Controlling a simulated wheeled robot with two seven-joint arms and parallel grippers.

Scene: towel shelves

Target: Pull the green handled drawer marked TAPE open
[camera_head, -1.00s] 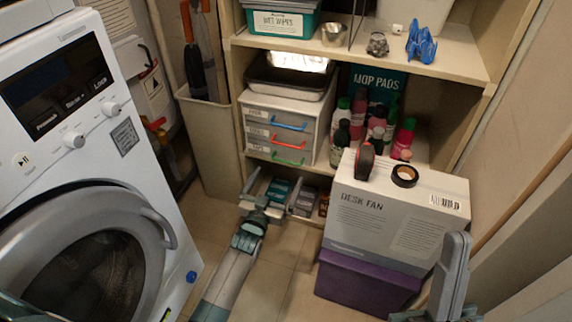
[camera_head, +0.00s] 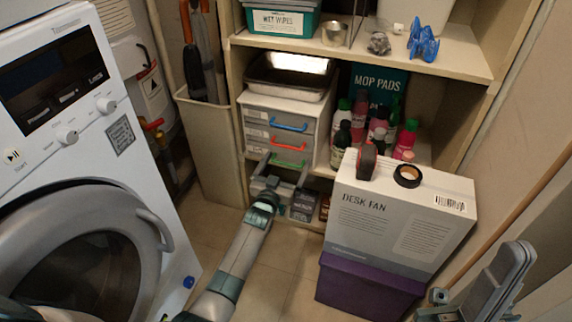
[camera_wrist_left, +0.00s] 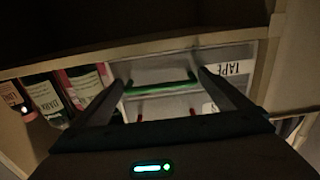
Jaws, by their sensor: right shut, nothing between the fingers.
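The small grey drawer unit stands on the middle shelf, with blue, red and green handles from top to bottom. The green handle (camera_head: 288,163) is on the lowest drawer. In the left wrist view the green handle (camera_wrist_left: 160,88) runs between my fingers, beside an upside-down TAPE label (camera_wrist_left: 238,67). The drawer looks closed. My left gripper (camera_head: 282,170) is open in front of that drawer, one finger towards each end of the handle; I cannot tell whether they touch it. My right gripper (camera_head: 518,252) is shut and empty at the lower right, away from the drawers.
A desk fan box (camera_head: 395,215) on a purple box (camera_head: 365,285) stands right of my left arm. Bottles (camera_head: 378,125) stand beside the drawers. The washing machine (camera_head: 85,150) is at the left. A shelf board is just below the drawers.

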